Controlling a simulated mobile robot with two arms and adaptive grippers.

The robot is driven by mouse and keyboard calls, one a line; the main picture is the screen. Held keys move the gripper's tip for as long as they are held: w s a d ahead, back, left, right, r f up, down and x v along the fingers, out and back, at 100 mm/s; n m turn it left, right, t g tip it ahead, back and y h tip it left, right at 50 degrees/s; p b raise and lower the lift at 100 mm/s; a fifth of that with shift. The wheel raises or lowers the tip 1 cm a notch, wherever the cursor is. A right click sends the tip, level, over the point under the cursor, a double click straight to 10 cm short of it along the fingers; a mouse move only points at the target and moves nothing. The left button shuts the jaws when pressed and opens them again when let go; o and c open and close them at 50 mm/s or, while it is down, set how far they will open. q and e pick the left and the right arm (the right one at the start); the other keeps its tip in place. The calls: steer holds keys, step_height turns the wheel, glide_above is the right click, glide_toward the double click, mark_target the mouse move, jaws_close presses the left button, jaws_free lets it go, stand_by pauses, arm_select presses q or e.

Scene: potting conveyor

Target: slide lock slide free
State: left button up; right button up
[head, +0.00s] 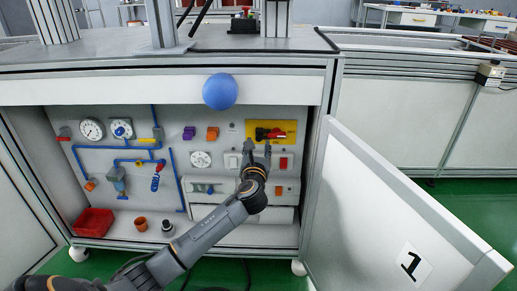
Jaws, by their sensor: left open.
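A yellow plate (288,127) on the grey back panel of the open cabinet carries a black and red handle (270,133) lying roughly sideways. My left gripper (257,147) is open, its two fingers pointing up just below the plate's left part. I cannot tell whether a fingertip touches the handle. The gripper covers part of the panel beneath. No part can be surely made out as the slide lock at this size. My right gripper is not in view.
A cabinet door marked 1 (370,200) stands open at the right. A blue ball (220,92) is at the cabinet's top edge. Gauges (92,129), blue pipes and small switches cover the panel's left. A red bin (94,222) and a brown pot (141,224) stand on the cabinet floor.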

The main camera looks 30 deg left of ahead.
arm_select(q)
steer(key=shift+b+x, duration=0.35)
steer(key=shift+x, duration=1)
jaws_close()
